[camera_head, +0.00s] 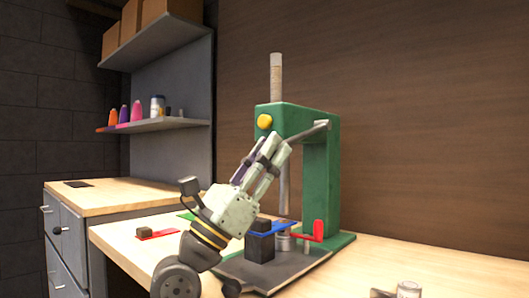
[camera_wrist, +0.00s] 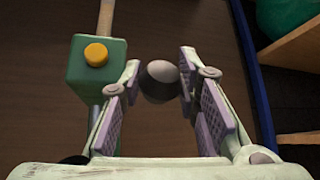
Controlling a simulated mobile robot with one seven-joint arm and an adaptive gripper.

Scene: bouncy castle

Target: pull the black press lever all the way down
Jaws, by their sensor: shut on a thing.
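The green press (camera_head: 322,185) stands upright on the table, with a yellow round cap on its head. Its lever (camera_head: 308,132) shows as a grey bar sloping down to the left from the top of the press to my gripper (camera_head: 276,146). In the wrist view the lever's dark round knob (camera_wrist: 160,82) sits between the two fingertips of my gripper (camera_wrist: 161,75). The fingers are shut on it. In the head view the fingers hide the knob. The press head (camera_wrist: 96,62) is just left of the fingers in the wrist view.
Under the press are a black block (camera_head: 260,246), a blue bar (camera_head: 272,229) and a red piece (camera_head: 318,230). A small brown block on a red mat (camera_head: 158,234) lies to the left. A metal cylinder (camera_head: 408,289) stands at the front right. Bare tabletop (camera_head: 430,265) lies right of the press.

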